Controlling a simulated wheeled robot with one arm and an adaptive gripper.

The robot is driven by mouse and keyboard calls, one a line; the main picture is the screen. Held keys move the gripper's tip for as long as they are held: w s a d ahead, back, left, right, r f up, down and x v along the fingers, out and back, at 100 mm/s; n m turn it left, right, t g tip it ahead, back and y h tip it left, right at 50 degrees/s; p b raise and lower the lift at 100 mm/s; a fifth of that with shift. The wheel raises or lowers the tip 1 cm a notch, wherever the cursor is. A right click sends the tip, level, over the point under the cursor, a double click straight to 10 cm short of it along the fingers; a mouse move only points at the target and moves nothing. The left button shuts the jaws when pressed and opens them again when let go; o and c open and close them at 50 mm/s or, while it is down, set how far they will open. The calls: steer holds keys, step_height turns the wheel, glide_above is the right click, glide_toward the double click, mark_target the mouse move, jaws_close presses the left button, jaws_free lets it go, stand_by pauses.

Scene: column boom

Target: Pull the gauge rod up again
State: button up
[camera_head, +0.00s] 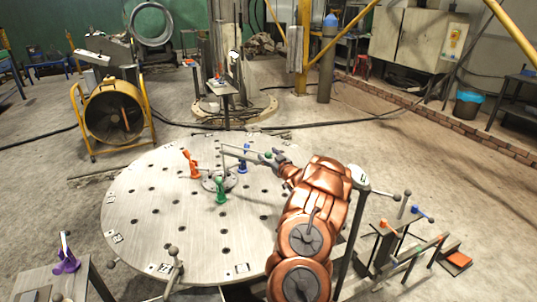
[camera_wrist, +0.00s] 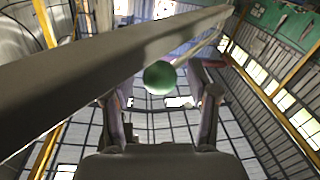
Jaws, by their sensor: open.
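My gripper (camera_head: 268,157) is open at the end of my copper-coloured arm, above the round table and just right of its centre hub. In the wrist view, a green ball knob (camera_wrist: 160,77) lies ahead, between my two open fingers (camera_wrist: 162,105); neither finger visibly closes on it. A long grey bar (camera_wrist: 90,75) crosses close in front of the wrist camera. In the head view, thin grey bars (camera_head: 240,151) run from above the hub (camera_head: 219,180) toward my gripper. Which of these parts is the gauge rod, I cannot tell for certain.
The round table (camera_head: 150,215) is otherwise mostly bare, with holes. A stand with levers (camera_head: 390,235) is at right; a yellow fan (camera_head: 112,112) stands behind left.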

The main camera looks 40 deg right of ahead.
steer(key=shift+w, duration=0.2)
steer(key=shift+c, duration=0.3)
jaws_close()
stand_by(0.3)
